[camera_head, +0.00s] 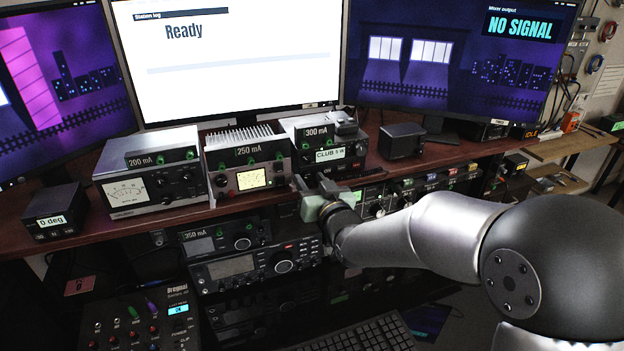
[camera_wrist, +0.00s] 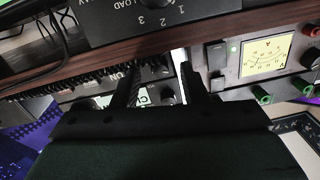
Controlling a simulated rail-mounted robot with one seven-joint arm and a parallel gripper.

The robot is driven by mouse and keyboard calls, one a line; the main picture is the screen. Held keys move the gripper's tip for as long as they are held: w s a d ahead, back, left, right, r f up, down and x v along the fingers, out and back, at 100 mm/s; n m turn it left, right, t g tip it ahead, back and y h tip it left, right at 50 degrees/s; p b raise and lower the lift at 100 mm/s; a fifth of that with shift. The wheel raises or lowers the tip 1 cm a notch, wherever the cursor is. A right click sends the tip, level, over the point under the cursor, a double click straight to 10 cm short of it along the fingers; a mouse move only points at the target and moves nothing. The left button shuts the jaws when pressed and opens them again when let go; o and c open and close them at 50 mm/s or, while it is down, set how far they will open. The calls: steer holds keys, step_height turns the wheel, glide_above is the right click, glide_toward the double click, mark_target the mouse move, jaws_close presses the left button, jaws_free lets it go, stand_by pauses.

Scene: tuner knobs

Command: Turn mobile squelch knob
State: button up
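I cannot read a label that marks the mobile squelch knob in either view. Radio units with knobs sit below the shelf: a black transceiver (camera_head: 258,265) with a large round knob (camera_head: 284,266), a smaller unit tagged 350 mA (camera_head: 226,240) above it, and a row of panels with small knobs (camera_head: 378,210) partly hidden behind my arm. My gripper (camera_head: 312,184) is at the shelf's front edge, just before the 300 mA unit (camera_head: 325,147). In the wrist view its two dark fingers (camera_wrist: 158,84) stand apart with nothing seen held between them.
The wooden shelf (camera_head: 180,222) carries the 200 mA unit (camera_head: 150,182), the 250 mA unit (camera_head: 248,165), a small speaker box (camera_head: 401,141) and the 0 deg box (camera_head: 57,213). A mixer (camera_head: 140,322) and a keyboard (camera_head: 365,335) lie below. Monitors (camera_head: 235,60) stand behind.

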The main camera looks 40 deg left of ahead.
jaws_close()
steer(key=m+b, duration=0.1)
steer(key=b, duration=0.2)
steer(key=shift+w+f+m+b, duration=0.1)
steer(key=shift+f+m+b, duration=0.25)
steer(key=shift+f+m, duration=0.05)
steer(key=shift+m+b, duration=0.9)
steer(key=shift+b, duration=0.2)
steer(key=shift+r+m, duration=0.35)
steer(key=shift+m, duration=0.25)
jaws_free()
